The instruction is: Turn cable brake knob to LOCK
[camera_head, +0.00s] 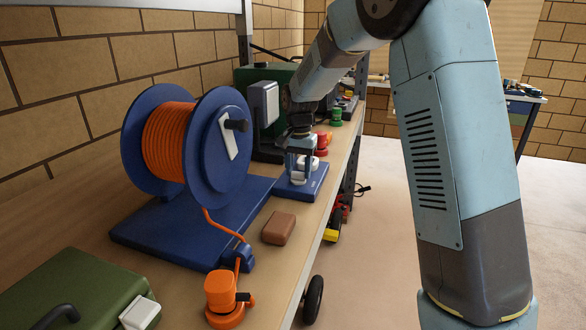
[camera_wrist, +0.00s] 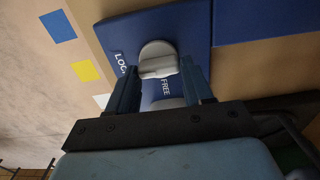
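The cable brake knob (camera_wrist: 157,52) is a light grey round knob with a raised grip bar, on a blue plate (camera_wrist: 190,28). In the wrist view, a white LOCK label (camera_wrist: 120,62) is at its left and a FREE label (camera_wrist: 166,88) below it. The bar lies nearly level across the picture; which label it points to I cannot tell. My gripper (camera_wrist: 159,66) is open, one finger on each side of the knob, with small gaps visible. In the head view my gripper (camera_head: 301,150) points down over the blue plate (camera_head: 290,190), partly hiding the grey parts there.
A blue reel (camera_head: 226,180) with orange cable (camera_head: 170,143) stands left on the bench (camera_head: 180,285). A brown block (camera_head: 279,228), an orange plug (camera_head: 222,291) and a green case (camera_head: 75,290) lie nearer. Red (camera_head: 323,141) and green (camera_head: 336,115) items stand behind. The right floor is clear.

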